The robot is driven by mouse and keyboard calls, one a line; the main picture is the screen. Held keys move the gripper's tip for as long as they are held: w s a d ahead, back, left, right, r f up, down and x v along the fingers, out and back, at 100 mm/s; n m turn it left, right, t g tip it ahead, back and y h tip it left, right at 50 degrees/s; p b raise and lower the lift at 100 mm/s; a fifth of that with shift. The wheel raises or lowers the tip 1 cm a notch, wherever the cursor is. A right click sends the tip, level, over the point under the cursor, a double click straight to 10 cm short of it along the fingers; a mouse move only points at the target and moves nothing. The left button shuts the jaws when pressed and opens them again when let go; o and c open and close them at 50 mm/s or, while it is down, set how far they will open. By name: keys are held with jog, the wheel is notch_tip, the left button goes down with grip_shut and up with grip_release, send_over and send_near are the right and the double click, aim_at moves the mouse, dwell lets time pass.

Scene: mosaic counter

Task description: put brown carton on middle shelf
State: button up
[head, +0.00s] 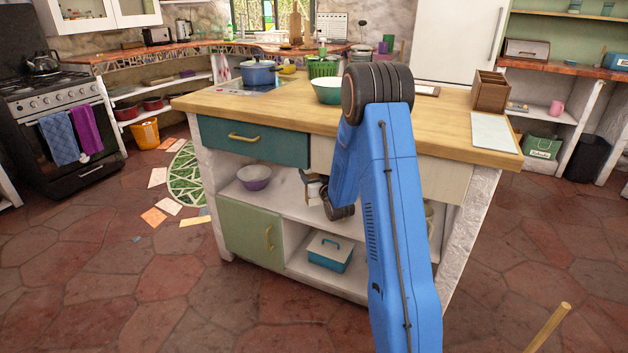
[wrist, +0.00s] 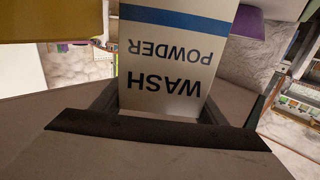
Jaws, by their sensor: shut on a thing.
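In the wrist view my gripper (wrist: 160,112) is shut on a carton (wrist: 170,70). The carton's face is pale, with a blue band and the words WASH POWDER, upside down in this view. In the head view, the carton (head: 312,188) is small and partly hidden by my arm; it shows pale and brownish sides. It is in front of or inside the island's open middle shelf (head: 285,198); I cannot tell whether it touches the shelf. My gripper in the head view (head: 318,190) is mostly hidden behind my blue arm. No other brown carton is clear.
A purple-and-white bowl (head: 254,177) stands on the middle shelf, left of the carton. A teal box (head: 330,253) sits in the compartment below. The teal drawer (head: 254,142) and wooden worktop (head: 440,122) are above the shelf. Between bowl and carton the shelf looks clear.

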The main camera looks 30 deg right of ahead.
jog(key=shift+w+d+f, duration=0.1)
jog(key=shift+d+f, duration=0.05)
jog(key=shift+f, duration=0.7)
jog(key=shift+w+d+f, duration=0.1)
jog(key=shift+f, duration=0.85)
jog(key=o, duration=1.9)
jog(key=s, duration=0.4)
jog(key=s+a, duration=0.1)
jog(key=s, duration=0.7)
jog(key=shift+a, duration=0.3)
